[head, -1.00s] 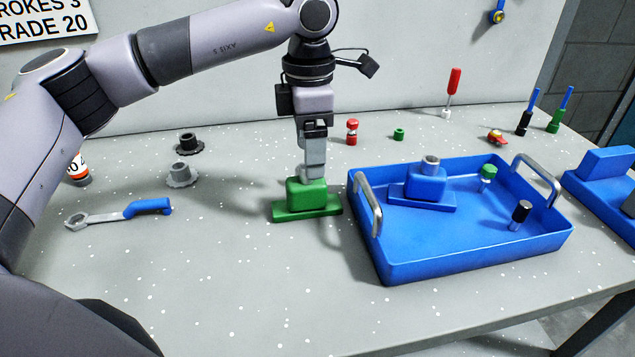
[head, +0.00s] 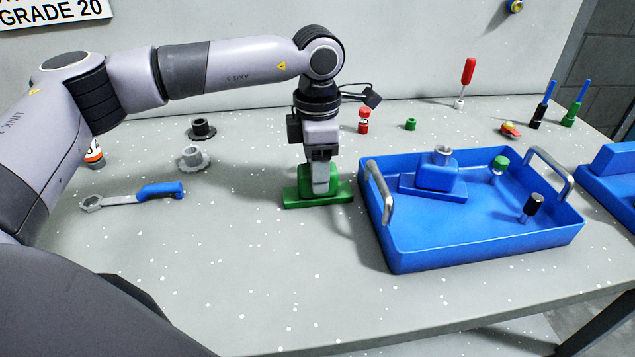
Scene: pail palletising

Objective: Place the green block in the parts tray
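The green block (head: 294,198), a raised body on a flat base, sits on the grey table left of the tray. My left gripper (head: 321,190) points straight down over it. One finger overlaps the front face of the block's raised part; the other finger is hidden, so I cannot tell whether the gripper is closed on it. The parts tray (head: 480,254) is blue with two metal handles and stands just to the right. It holds a blue block (head: 437,178) with a grey ring on top, a green-capped peg (head: 500,163) and a black-capped peg (head: 533,205). My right gripper is not in view.
A blue-handled wrench (head: 160,190), two gears (head: 192,158) and an orange-white bottle (head: 94,155) lie to the left. A red part (head: 364,121), a green nut (head: 410,124) and screwdrivers (head: 467,75) stand behind. The front of the table is clear.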

